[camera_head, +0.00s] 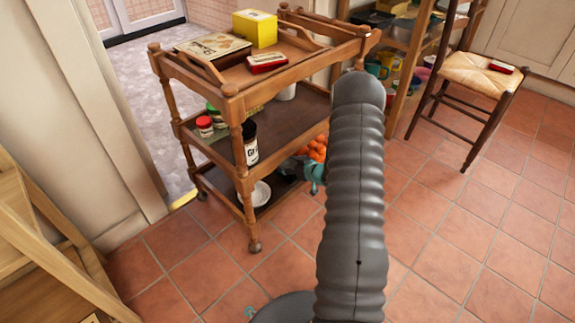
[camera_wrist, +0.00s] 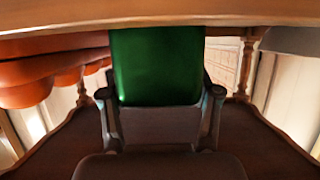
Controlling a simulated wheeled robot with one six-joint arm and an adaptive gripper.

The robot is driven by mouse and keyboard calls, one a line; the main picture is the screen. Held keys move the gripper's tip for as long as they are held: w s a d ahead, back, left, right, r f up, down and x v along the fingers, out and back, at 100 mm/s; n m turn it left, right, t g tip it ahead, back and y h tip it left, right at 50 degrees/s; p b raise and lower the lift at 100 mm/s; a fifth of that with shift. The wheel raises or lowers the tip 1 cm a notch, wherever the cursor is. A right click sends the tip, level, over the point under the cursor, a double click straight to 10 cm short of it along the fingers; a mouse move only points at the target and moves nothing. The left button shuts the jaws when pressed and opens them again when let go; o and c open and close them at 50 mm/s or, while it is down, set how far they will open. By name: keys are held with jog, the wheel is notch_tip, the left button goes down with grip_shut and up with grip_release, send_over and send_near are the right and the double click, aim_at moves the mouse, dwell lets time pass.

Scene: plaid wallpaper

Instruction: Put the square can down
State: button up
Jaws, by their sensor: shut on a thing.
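A green can (camera_wrist: 156,66) with flat sides stands out in the middle of the wrist view. My gripper (camera_wrist: 161,95) is shut on it, one finger at each side of its lower part in the picture. A dark brown shelf surface (camera_wrist: 262,140) lies around it; I cannot tell whether the can touches it.
Orange rounded things (camera_wrist: 40,72) are close at left in the wrist view, under a wooden edge (camera_wrist: 160,16). The trolley top holds a yellow box (camera_head: 254,29) and a red tin (camera_head: 267,63). A white bowl (camera_head: 259,193) is on its lowest shelf. A chair (camera_head: 474,80) stands right.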

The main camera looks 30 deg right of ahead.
jog(key=shift+f, duration=0.15)
jog(key=o, duration=1.5)
jog(key=shift+c, duration=0.2)
jog(key=p+v, duration=0.1)
jog(key=v, duration=1.1)
jog(key=shift+r, duration=0.2)
